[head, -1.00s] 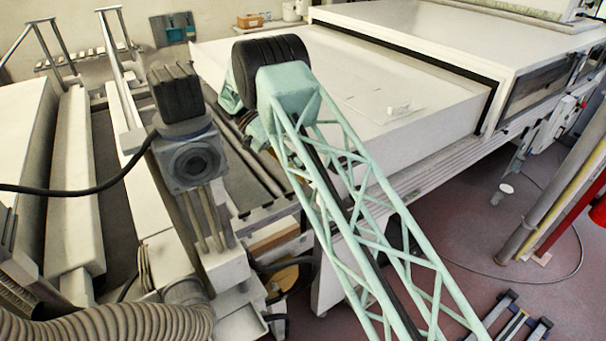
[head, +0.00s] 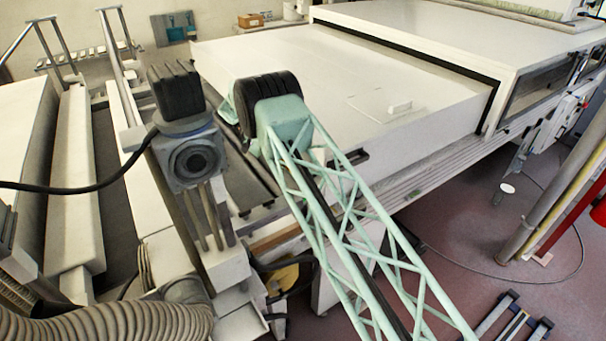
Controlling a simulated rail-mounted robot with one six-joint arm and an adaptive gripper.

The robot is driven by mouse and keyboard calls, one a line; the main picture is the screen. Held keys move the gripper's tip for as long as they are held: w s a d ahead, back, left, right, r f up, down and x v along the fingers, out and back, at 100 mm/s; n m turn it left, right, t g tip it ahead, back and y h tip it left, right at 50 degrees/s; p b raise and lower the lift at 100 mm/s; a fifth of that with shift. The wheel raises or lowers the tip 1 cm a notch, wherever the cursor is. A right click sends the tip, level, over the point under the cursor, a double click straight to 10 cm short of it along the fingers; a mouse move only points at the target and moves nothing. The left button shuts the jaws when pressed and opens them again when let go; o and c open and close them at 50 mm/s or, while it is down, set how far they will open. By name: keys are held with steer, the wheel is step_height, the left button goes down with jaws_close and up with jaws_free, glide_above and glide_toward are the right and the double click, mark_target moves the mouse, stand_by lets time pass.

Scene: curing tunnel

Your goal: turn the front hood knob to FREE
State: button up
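The pale hood (head: 340,80) is a broad, flat box across the middle and upper part of the head view. I cannot make out the front hood knob or any FREE marking. My mint-green lattice arm rises from the bottom right to a black ribbed joint at the hood's near left corner. The arm's far end is hidden behind that joint, and my gripper does not show.
A grey unit with a round dark face (head: 195,160) stands left of my arm, with a black cable. A ribbed hose (head: 110,325) crosses the bottom left. Metal rails (head: 113,45) stand at upper left. A yellow post (head: 570,190) stands at right beside open reddish floor (head: 470,220).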

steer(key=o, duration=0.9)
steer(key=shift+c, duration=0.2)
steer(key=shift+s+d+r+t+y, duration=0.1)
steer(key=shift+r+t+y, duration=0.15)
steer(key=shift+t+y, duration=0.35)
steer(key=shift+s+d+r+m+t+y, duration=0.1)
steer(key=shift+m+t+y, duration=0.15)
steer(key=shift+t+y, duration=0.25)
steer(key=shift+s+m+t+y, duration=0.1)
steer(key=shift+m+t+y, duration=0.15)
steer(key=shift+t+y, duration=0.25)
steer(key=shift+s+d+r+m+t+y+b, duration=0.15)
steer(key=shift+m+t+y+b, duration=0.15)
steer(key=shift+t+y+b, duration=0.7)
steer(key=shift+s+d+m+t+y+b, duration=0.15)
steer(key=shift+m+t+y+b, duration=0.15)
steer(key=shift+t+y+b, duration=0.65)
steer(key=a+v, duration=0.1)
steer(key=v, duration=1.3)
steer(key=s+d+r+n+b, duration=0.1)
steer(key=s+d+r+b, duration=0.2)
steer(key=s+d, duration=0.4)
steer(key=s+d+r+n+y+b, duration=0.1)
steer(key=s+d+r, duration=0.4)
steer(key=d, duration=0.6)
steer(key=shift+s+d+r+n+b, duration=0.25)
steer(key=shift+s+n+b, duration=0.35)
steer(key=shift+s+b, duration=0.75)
